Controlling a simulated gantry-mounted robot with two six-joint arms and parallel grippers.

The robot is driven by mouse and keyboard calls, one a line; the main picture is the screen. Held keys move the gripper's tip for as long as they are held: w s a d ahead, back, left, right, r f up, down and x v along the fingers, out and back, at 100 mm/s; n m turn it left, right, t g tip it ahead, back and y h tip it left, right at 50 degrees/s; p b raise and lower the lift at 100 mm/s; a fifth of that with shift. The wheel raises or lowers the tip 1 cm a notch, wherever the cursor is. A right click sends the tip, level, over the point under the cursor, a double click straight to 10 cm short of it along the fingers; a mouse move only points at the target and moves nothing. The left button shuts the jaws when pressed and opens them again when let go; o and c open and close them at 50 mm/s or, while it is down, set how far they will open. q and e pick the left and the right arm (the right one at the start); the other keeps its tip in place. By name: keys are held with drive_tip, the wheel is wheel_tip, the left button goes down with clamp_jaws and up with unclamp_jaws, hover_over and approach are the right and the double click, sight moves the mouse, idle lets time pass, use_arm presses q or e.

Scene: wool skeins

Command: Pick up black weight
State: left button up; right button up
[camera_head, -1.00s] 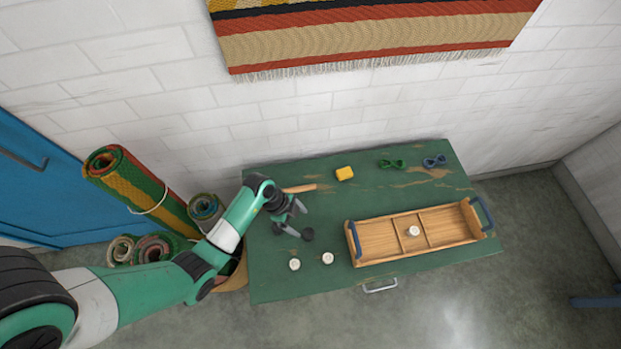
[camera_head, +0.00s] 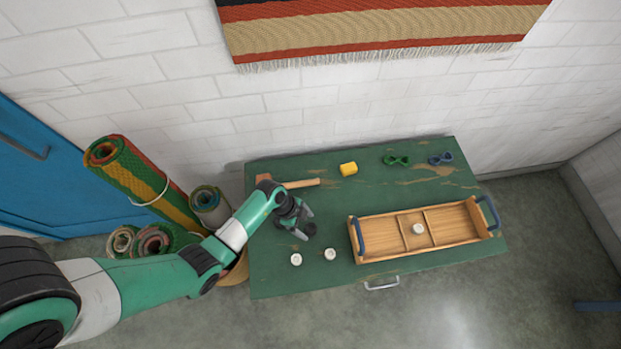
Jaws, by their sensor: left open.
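The black weight (camera_head: 310,229) is a small dark disc on the left part of the green table, partly hidden by my left gripper. My left gripper (camera_head: 303,232) is open and points down at the black weight, with its fingertips close to it. I cannot tell whether the fingers touch it. My right gripper is not in view.
Two white weights (camera_head: 296,260) (camera_head: 330,254) stand near the front edge of the green table (camera_head: 410,180). A wooden tray (camera_head: 455,224) with blue handles holds another white weight (camera_head: 418,228).

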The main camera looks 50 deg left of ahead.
sight(310, 228)
use_arm(q)
drive_tip(key=b+x, duration=0.1)
drive_tip(key=x, duration=0.2)
drive_tip(key=shift+w+d+f+b, duration=0.15)
drive_tip(key=shift+d+f+b, duration=0.1)
drive_tip(key=shift+f+b, duration=0.05)
drive_tip(key=shift+r, duration=0.1)
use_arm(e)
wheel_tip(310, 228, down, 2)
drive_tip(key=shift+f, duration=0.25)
use_arm(q)
clamp_jaws()
